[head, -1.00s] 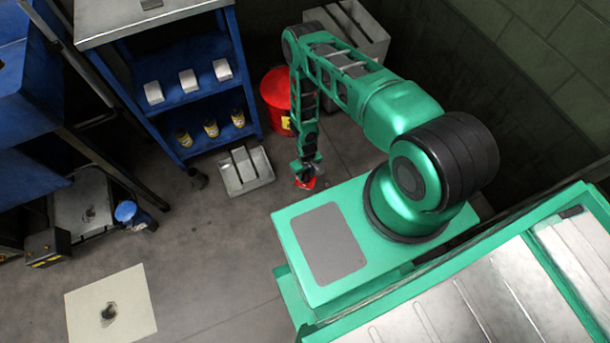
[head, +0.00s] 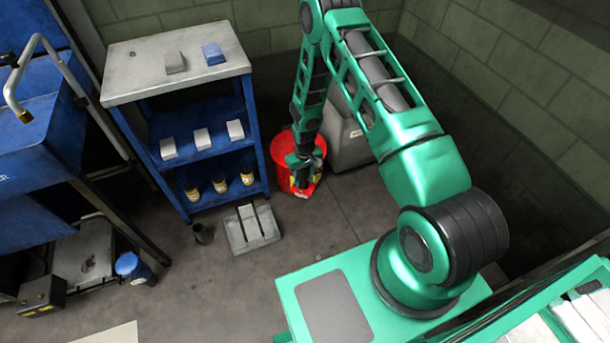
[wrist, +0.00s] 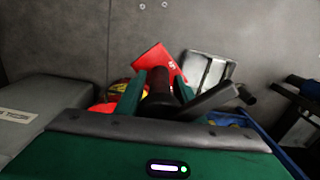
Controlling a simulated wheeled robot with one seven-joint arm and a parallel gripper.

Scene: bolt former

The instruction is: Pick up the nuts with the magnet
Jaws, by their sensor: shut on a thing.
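My gripper (head: 303,160) hangs at the front of the red bucket in the head view. In the wrist view its green fingers (wrist: 155,92) are shut on the dark handle of the magnet. The magnet's red head (wrist: 157,60), with a white mark, points away from the fingers; in the head view the magnet (head: 306,188) shows as red below the gripper. Two small pale rings, which look like nuts, lie on the floor at the top of the wrist view: one nut (wrist: 142,6) and another nut (wrist: 164,4). I cannot tell whether any nut clings to the magnet.
The red bucket (head: 279,148) stands between the blue shelf cart (head: 257,135) and a grey bin (head: 350,145). A grey slotted tray (head: 250,240) lies on the floor in front of the cart. The floor (head: 215,290) in front is mostly clear.

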